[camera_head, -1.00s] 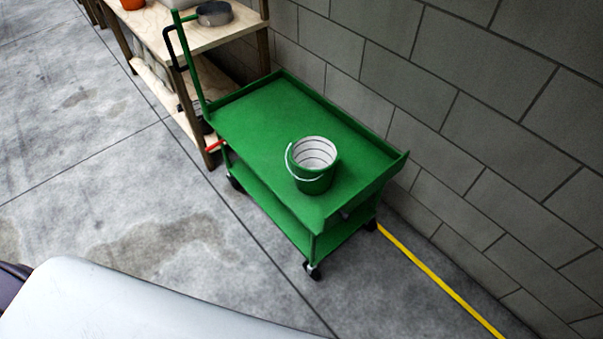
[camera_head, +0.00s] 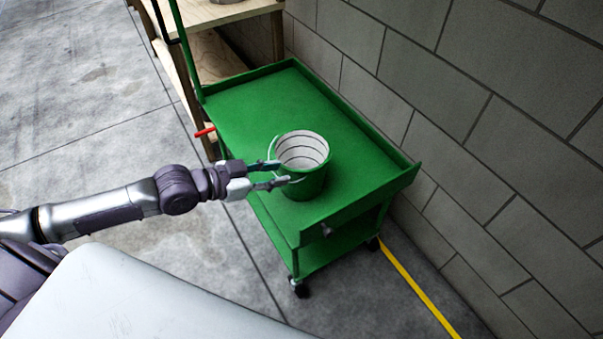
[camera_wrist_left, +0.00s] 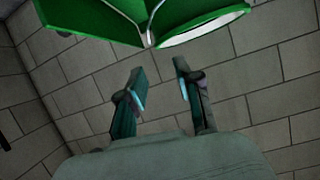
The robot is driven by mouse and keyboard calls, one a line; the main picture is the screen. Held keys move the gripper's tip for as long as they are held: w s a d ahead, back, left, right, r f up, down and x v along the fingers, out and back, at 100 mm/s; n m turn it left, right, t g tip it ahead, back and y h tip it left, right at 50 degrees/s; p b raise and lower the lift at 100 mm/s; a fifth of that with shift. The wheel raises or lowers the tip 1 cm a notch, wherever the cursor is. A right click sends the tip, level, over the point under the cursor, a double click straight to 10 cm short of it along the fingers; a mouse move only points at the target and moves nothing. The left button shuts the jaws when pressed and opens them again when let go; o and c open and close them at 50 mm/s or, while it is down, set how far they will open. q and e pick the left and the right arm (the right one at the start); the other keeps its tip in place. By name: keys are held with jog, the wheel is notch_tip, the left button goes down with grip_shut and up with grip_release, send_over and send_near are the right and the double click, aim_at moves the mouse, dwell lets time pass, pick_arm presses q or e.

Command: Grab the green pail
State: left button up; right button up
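The green pail (camera_head: 312,180) stands upright on the top tray of the green cart (camera_head: 262,110), near its right end. Its inside is white with dark rings, and its thin handle hangs at the left side. My left gripper (camera_head: 282,173) reaches in from the left, with its fingers open at the pail's left rim by the handle; I cannot tell whether they touch it. In the left wrist view my left gripper (camera_wrist_left: 157,75) has its two fingers apart with nothing between them, and the pail (camera_wrist_left: 190,18) shows at the top. My right gripper is not in view.
A block wall (camera_head: 480,110) runs close behind the cart. A wooden shelf (camera_head: 225,12) stands past the cart's far left end, and a red lever (camera_head: 205,132) sticks out near it. The floor at left is clear. A yellow line (camera_head: 418,288) runs along the floor at right.

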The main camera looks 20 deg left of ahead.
pick_arm(q)
send_near(317, 165)
jog(key=x, duration=0.4)
jog(key=b+x, duration=0.1)
jog(key=x, duration=0.4)
jog(key=shift+w+f+b, duration=0.1)
jog(key=shift+b, duration=0.25)
grip_shut()
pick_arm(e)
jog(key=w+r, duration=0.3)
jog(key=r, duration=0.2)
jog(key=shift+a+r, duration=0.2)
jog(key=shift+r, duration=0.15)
